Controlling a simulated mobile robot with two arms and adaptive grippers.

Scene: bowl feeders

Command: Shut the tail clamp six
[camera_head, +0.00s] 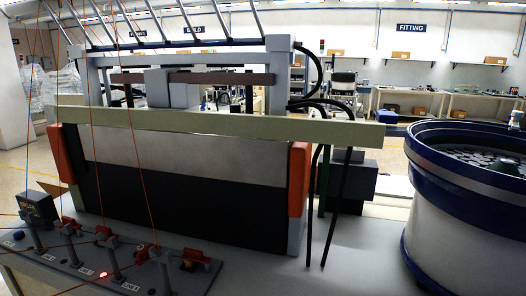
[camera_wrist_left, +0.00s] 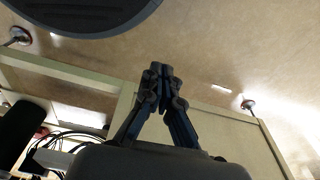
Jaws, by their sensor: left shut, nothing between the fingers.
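A row of small posts with red clamp-like handles stands on a grey panel (camera_head: 180,277) at the lower left of the head view. The red handles include a left one (camera_head: 70,226), a middle one (camera_head: 104,233) and a right one (camera_head: 193,257). Small white labels lie by the posts, too small to read surely, so I cannot tell which is tail clamp six. My left gripper (camera_wrist_left: 163,72) shows in the left wrist view, its dark fingers together and empty, with no clamp near it. My right gripper is not in view.
A large framed machine with a pale green crossbar (camera_head: 230,122) fills the middle. A blue-rimmed bowl feeder (camera_head: 460,215) stands at the right. Thin orange lines hang over the panel at the left. Black cables (camera_head: 327,200) drop beside the machine. Shelves and benches are far behind.

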